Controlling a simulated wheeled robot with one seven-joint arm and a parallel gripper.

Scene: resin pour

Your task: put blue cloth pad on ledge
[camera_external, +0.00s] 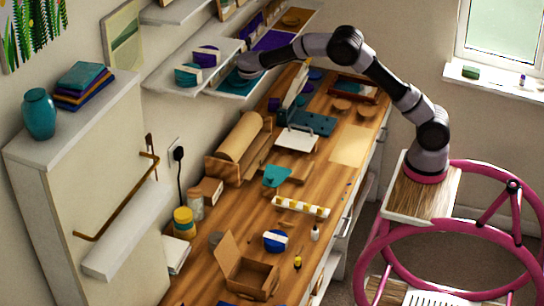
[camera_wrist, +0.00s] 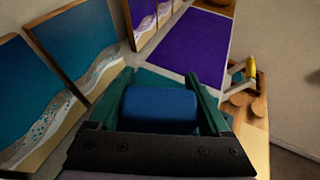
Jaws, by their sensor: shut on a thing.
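The blue cloth pad (camera_wrist: 160,107) is between the green fingers of my gripper (camera_wrist: 163,95) in the wrist view. My gripper is shut on it. In the external view my gripper (camera_external: 243,72) is at the lower wall shelf (camera_external: 207,74), close above a teal panel (camera_external: 240,87); the pad cannot be made out there. Which surface is the ledge is not certain. A white ledge (camera_external: 125,238) juts from the wall unit at left below a brass rail, and a white window sill (camera_external: 500,84) is at upper right.
Teal panels with wavy pale edges (camera_wrist: 76,38) stand close left of my gripper, and a purple panel (camera_wrist: 196,45) lies ahead. The wooden workbench (camera_external: 330,185) below holds a cardboard box (camera_external: 250,275), a paper roll (camera_external: 243,138) and jars. Its right part has some free room.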

